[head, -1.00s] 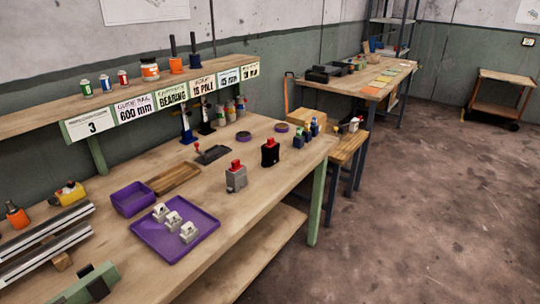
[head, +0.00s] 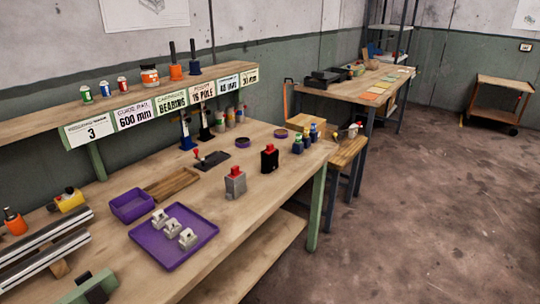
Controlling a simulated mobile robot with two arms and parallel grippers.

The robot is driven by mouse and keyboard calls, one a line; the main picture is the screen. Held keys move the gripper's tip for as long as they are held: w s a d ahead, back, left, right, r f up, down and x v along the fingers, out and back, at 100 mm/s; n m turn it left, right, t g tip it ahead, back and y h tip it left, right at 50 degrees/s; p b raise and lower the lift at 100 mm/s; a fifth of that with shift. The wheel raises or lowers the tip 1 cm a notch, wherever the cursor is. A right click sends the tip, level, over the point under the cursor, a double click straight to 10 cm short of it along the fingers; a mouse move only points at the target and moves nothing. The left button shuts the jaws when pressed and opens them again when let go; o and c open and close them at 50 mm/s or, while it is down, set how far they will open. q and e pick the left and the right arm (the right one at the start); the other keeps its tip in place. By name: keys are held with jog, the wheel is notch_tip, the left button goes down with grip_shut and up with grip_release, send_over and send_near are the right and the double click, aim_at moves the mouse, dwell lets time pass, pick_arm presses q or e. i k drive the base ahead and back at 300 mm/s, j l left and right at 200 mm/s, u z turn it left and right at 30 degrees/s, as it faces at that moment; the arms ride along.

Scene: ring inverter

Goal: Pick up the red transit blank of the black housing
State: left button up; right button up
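The black housing (head: 269,160) stands upright on the wooden workbench, right of the middle of the bench in the head view. Its red transit blank (head: 270,148) sits on top of it. A grey housing (head: 235,184) with its own red top piece (head: 235,171) stands nearer, to the left of the black one. Neither of my grippers shows in the head view, and nothing touches the black housing.
A purple tray (head: 199,247) with white blocks and a purple bin (head: 131,206) lie to the left. Bare bench (head: 290,182) surrounds the housings.

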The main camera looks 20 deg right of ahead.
aim_at(270, 150)
jog(key=l+u, duration=0.15)
jog(key=u, duration=0.4)
jog(key=l+u, duration=0.4)
jog(key=l, duration=0.35)
jog(key=l+u, duration=0.35)
jog(key=l, duration=0.45)
